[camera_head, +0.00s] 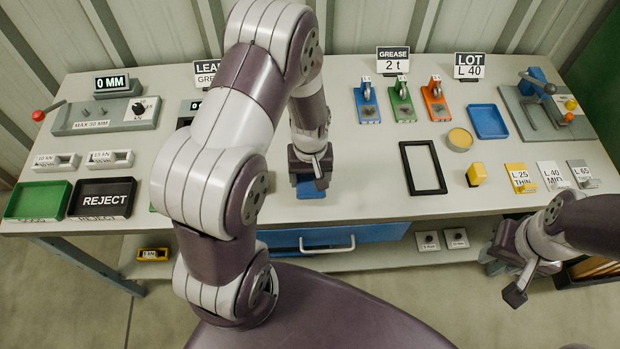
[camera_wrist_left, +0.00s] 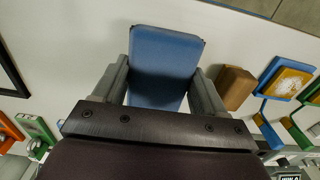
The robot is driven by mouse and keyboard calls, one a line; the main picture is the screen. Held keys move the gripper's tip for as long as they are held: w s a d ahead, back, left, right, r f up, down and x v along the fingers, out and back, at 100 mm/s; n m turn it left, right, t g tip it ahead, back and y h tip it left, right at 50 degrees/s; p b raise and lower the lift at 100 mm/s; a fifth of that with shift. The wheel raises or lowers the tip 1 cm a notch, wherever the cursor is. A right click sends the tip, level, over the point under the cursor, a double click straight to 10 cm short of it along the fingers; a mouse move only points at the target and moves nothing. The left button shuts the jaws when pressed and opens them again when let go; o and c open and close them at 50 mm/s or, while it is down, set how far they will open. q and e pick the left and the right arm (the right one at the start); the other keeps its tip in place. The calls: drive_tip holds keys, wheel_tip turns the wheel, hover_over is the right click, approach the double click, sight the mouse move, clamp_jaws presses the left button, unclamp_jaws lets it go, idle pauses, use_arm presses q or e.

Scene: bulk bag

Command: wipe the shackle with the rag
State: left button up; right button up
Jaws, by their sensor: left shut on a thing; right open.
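My left gripper (camera_head: 312,182) is low over the front middle of the bench. It is shut on a flat blue piece that looks like the rag (camera_head: 311,190). In the left wrist view the blue rag (camera_wrist_left: 164,65) sits between both fingers; whether it touches the bench is unclear. Three shackles stand on small bases at the back right: blue (camera_head: 367,104), green (camera_head: 402,106) and orange (camera_head: 435,104). Each base has a dark patch. I cannot tell which is meant. My right gripper (camera_head: 506,282) is open and empty, in front of the bench at the right.
A black frame (camera_head: 405,170), a round yellow tin (camera_head: 459,140) and a yellow block (camera_head: 476,174) lie right of my left gripper. A blue tray (camera_head: 488,107) is further back. My left arm hides part of the bench. A brown block (camera_wrist_left: 235,87) is close beside the gripper.

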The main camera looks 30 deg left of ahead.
use_arm(q)
drive_tip(key=shift+r+p, duration=1.6)
drive_tip(key=shift+r, duration=0.65)
